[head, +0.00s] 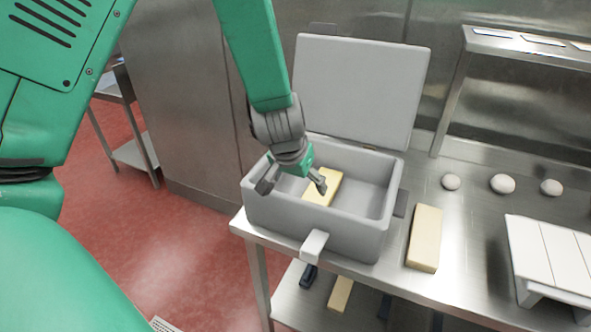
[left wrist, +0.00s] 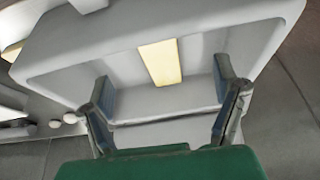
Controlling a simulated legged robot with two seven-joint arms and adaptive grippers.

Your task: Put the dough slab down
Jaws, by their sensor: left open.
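A pale yellow dough slab (head: 322,188) lies inside the open grey box (head: 312,222), on its floor. It also shows in the left wrist view (left wrist: 160,62), between and beyond my fingers. My left gripper (head: 292,188) is open and empty above the box, over the slab, with its fingers spread wide. It shows in the left wrist view too (left wrist: 165,105). A second yellow slab (head: 424,238) lies on the steel table to the right of the box. My right gripper is not in view.
The box lid (head: 360,90) stands open at the back. Several round dough balls (head: 502,184) lie on the table at the right, near a white slatted stand (head: 550,255). Another slab (head: 340,293) is on the lower shelf. A steel rack (head: 520,45) stands behind.

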